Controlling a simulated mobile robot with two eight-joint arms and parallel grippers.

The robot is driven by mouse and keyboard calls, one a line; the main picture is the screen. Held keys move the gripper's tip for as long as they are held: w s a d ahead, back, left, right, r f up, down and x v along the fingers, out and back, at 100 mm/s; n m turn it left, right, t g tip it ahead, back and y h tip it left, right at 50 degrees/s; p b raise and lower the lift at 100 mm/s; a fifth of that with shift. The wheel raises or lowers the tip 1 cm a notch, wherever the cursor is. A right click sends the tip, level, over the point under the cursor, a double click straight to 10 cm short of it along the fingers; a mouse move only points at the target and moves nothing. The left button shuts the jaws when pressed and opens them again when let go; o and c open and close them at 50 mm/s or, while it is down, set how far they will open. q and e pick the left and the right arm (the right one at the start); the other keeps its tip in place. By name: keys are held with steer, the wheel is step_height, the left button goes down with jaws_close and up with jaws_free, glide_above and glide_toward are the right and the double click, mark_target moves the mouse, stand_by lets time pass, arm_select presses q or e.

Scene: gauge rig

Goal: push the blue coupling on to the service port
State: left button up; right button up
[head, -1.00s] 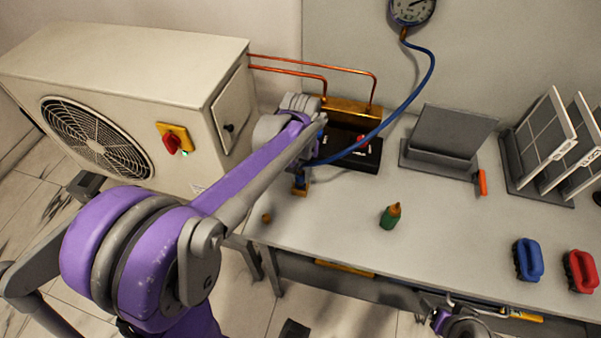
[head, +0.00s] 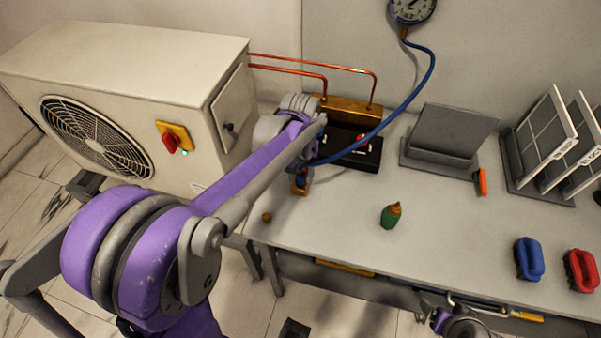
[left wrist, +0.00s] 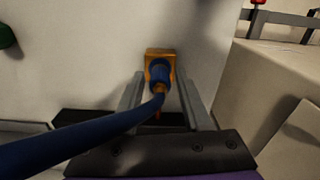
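Only a part of my right arm shows at the bottom edge.
The hose runs up to a round gauge (head: 411,8) on the wall. A dark base with a red knob (head: 361,138) stands beside my left gripper.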

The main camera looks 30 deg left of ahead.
arm_select(q)
steer(key=o, duration=0.6)
steer(key=shift+c, duration=0.2)
step_height(320, 180, up, 11)
steer(key=shift+f+p, duration=0.1)
steer(key=shift+p, duration=0.35)
